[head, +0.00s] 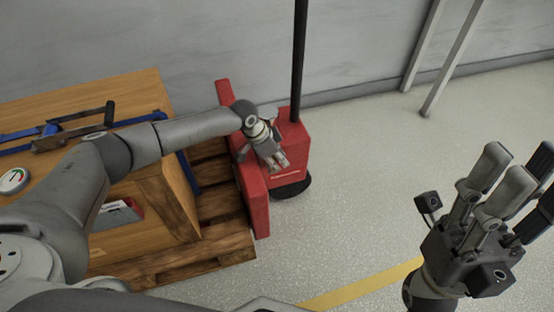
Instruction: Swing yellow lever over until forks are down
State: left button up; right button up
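A red pallet truck (290,143) with an upright black handle post (298,60) stands beyond the end of a wooden pallet (222,240). I cannot make out the yellow lever; my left arm and gripper cover part of the truck. The forks are not visible. My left gripper (277,163) is over the red body, just left of the post's foot, fingers pointing down. Whether it touches anything, or is open or shut, I cannot tell. My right gripper (512,172) is at the right, raised over bare floor, open and empty with its fingers apart.
A large wooden box (150,85) sits on the pallet, with blue straps and tools on it. A grey wall (210,35) runs behind, with slanted metal posts (440,65) at upper right. Speckled floor right of the truck is clear, crossed by a yellow line (365,286).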

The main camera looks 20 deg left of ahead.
pick_arm(q)
grip_shut()
